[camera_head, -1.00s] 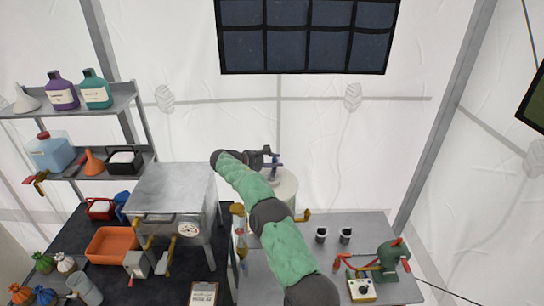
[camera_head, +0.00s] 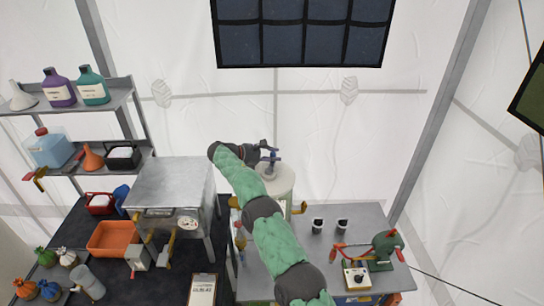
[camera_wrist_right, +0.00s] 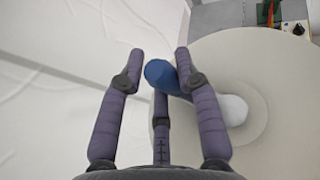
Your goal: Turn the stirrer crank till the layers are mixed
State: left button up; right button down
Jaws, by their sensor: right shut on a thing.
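The white stirrer tank (camera_head: 285,188) stands at the back of the grey bench. Its crank sits on top, with a blue handle (camera_wrist_right: 162,74) and a white hub (camera_wrist_right: 233,110) in the right wrist view. My right gripper (camera_head: 270,153) is over the tank's top, its arm reaching up from the bottom of the head view. In the right wrist view its fingers (camera_wrist_right: 159,62) are around the blue handle, which lies against the right-hand finger. The tank's layers cannot be seen. My left gripper is not in view.
Two dark cups (camera_head: 330,224) and a green machine with a red handle (camera_head: 384,248) stand on the bench to the right. A metal cabinet (camera_head: 172,185) is left of the tank. Shelves (camera_head: 110,103) with bottles stand farther left. The tent wall is close behind.

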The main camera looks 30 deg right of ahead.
jog(key=c, duration=0.9)
grip_release()
jog(key=shift+o, duration=0.2)
jog(key=v, duration=1.2)
jog(key=shift+f, duration=0.1)
